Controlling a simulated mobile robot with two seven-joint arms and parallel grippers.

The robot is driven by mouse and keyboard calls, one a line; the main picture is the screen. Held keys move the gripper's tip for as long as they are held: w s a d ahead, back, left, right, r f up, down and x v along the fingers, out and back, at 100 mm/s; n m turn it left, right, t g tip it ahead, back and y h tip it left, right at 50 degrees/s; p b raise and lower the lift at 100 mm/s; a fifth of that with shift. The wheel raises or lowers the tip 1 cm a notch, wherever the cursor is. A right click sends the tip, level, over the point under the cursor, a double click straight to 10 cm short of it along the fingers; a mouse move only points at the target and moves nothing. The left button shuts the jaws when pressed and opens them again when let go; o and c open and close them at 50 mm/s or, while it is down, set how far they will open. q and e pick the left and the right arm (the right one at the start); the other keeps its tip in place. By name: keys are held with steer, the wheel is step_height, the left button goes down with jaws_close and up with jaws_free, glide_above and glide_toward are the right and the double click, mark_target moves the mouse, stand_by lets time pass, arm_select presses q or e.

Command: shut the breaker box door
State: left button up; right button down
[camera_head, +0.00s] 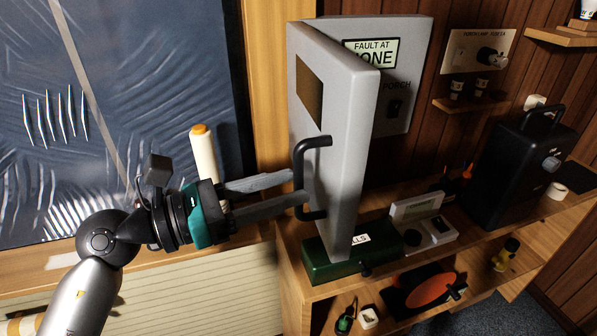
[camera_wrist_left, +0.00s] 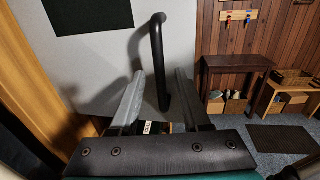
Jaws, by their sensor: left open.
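The grey breaker box (camera_head: 393,112) is on the wood-paneled wall, with a "FAULT AT ...ONE" display on it. Its door (camera_head: 338,130) stands wide open toward me and hides part of the box. A black bar handle (camera_head: 318,142) is on the door's face; it also shows upright in the left wrist view (camera_wrist_left: 158,50). My left gripper (camera_head: 298,187) is open at the handle.
A dark green box (camera_head: 350,258) sits on the wooden shelf just under the door. A white device (camera_head: 428,222) and a large black case (camera_head: 518,165) stand to the right. A white bottle with an orange cap (camera_head: 204,155) is behind my left gripper, by the window.

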arm_select(q)
steer(key=shift+x, duration=1.35)
jaws_close()
stand_by(0.5)
